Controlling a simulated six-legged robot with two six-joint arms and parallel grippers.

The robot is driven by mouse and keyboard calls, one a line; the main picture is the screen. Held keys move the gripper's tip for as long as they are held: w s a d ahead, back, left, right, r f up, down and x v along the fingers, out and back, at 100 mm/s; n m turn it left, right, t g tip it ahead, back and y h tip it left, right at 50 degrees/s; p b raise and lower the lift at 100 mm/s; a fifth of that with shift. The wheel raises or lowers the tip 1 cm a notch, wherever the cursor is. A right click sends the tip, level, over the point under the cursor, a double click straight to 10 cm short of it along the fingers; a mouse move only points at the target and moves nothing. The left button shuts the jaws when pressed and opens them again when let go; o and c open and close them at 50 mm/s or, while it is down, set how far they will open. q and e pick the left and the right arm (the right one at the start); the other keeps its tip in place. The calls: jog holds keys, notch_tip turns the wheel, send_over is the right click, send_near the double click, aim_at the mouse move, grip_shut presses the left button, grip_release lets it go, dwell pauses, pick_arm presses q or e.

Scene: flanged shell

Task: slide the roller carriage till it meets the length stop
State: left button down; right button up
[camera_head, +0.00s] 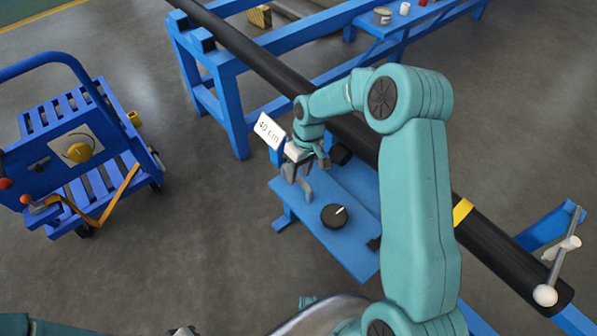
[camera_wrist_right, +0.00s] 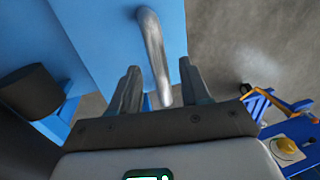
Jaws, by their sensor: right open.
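A blue flat plate (camera_head: 345,190) beside the black pipe carries a grey bar handle (camera_head: 304,186) and a round black knob with a white mark (camera_head: 335,215); this looks like the roller carriage. My right gripper (camera_head: 307,166) is open at the handle. In the right wrist view the metal handle (camera_wrist_right: 153,50) stands between the two spread fingers (camera_wrist_right: 160,88), with no grip on it. A white "40 cm" sign (camera_head: 269,131) stands just beyond the gripper. I cannot tell which part is the length stop. My left gripper (camera_head: 182,331) shows only as a dark bit at the bottom edge.
The long black pipe (camera_head: 250,55) runs diagonally on blue stands, with a yellow band (camera_head: 463,211). A blue cart (camera_head: 75,150) stands at left. Grey floor is clear between cart and plate.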

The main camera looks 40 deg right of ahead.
jog(key=shift+f, duration=0.25)
grip_shut()
